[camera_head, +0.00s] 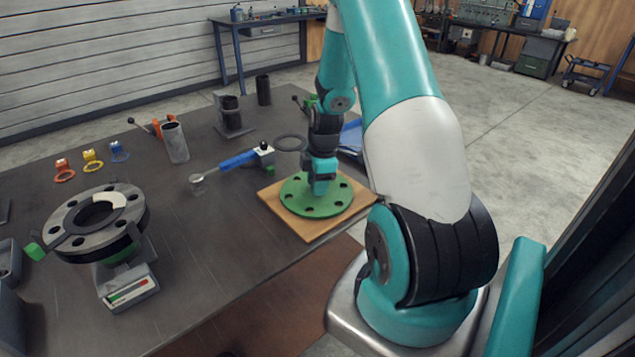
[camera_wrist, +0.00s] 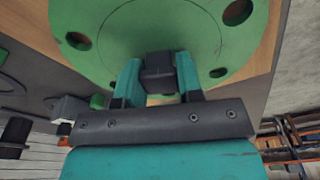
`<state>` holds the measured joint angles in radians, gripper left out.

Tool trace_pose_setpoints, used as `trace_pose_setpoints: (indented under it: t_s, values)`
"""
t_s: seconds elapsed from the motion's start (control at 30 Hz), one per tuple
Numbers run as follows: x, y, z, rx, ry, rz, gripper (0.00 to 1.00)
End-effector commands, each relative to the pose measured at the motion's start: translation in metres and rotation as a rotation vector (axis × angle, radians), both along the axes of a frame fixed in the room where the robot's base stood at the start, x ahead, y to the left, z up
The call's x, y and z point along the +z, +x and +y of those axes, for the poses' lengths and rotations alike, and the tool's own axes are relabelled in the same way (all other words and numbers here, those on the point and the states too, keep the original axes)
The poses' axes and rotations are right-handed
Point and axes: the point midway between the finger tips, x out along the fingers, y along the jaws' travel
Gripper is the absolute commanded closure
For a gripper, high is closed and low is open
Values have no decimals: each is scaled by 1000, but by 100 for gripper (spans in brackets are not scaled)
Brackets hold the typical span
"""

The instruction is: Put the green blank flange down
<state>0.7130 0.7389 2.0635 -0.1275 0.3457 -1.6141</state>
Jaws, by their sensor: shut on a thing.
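The green blank flange (camera_head: 302,203) is a round green disc with several bolt holes. It is over the wooden board (camera_head: 313,231) at the table's right front edge, flat or nearly so; I cannot tell whether it touches the board. My gripper (camera_head: 322,188) is above the middle of the flange, pointing down. In the wrist view my gripper (camera_wrist: 159,82) has both teal fingers closed on a dark block (camera_wrist: 160,68) at the centre of the flange (camera_wrist: 97,20). The flange's underside is hidden.
The flanged pipe (camera_head: 80,240) stands at the left of the dark table (camera_head: 210,258). A blue-handled tool (camera_head: 238,160), a black ring (camera_head: 290,143) and a grey cylinder (camera_head: 175,143) lie or stand behind. The table between pipe and board is clear.

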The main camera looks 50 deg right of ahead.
Motion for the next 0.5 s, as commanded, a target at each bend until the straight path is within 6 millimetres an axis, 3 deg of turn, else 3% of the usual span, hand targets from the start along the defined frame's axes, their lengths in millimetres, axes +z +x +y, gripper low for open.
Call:
trace_pose_setpoints:
  t_s: [0.13,0.17,0.27,0.5]
  values:
    - [-3,0,0,0,-1,-1,100]
    - [-3,0,0,0,0,0,62]
    - [-2,0,0,0,0,0,41]
    - [-2,0,0,0,0,0,41]
